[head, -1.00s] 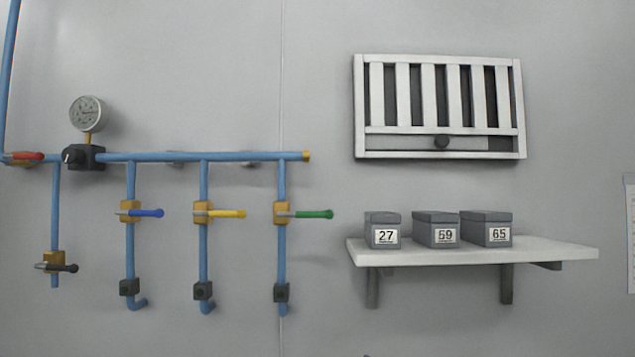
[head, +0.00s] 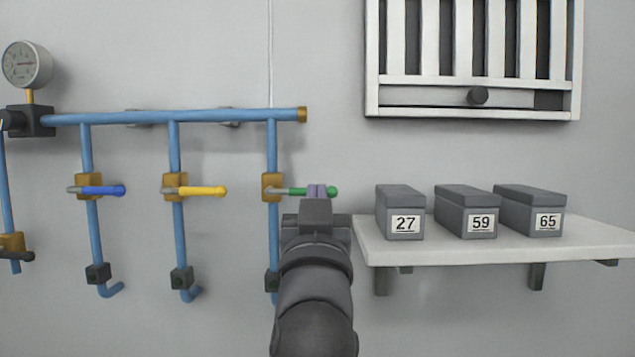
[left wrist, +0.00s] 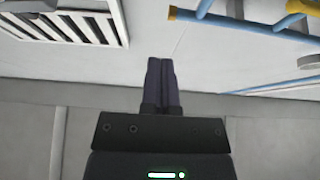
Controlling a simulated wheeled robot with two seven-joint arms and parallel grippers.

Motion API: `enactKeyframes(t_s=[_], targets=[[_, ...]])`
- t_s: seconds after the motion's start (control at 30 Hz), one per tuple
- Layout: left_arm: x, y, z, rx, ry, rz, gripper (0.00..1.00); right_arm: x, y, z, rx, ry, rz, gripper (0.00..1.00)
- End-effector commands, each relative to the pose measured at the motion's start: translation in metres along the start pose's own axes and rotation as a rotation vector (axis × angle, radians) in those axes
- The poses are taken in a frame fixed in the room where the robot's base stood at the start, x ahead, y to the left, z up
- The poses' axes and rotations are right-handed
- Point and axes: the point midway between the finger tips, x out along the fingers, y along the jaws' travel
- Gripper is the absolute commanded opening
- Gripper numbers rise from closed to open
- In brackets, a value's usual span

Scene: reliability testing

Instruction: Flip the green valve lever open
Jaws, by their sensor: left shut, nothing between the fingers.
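The green valve lever (head: 297,191) points level to the right from its brass valve body (head: 272,187) on the rightmost blue drop pipe. My left gripper (head: 317,190) comes up from below in the head view, and its fingertips overlap the lever's handle just left of the rounded tip. The fingers are shut with nothing between them; the left wrist view shows them side by side (left wrist: 159,82). I cannot tell whether they touch the lever or are in front of it. The green lever cannot be made out in the left wrist view. My right gripper is not in view.
Blue (head: 103,190) and yellow (head: 202,191) levers sit level to the left, under a horizontal blue pipe (head: 210,117). A white shelf (head: 385,248) with grey numbered boxes stands close on the right. A slatted vent (head: 375,60) hangs above it.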

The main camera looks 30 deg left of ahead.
Motion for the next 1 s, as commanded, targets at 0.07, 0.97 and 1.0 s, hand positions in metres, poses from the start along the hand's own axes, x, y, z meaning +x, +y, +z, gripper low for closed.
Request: enactKeyframes(t_s=[0.07, 0.97, 1.0], targets=[[0.018, 0.000, -0.004, 0.004, -0.002, -0.001, 0.00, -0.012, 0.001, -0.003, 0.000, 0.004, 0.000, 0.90], [0.071, 0.000, 0.038, 0.000, -0.001, 0.001, 0.00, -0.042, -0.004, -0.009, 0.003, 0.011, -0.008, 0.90], [0.071, 0.000, 0.038, 0.000, -0.001, 0.001, 0.00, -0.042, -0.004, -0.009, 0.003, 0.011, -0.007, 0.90]])
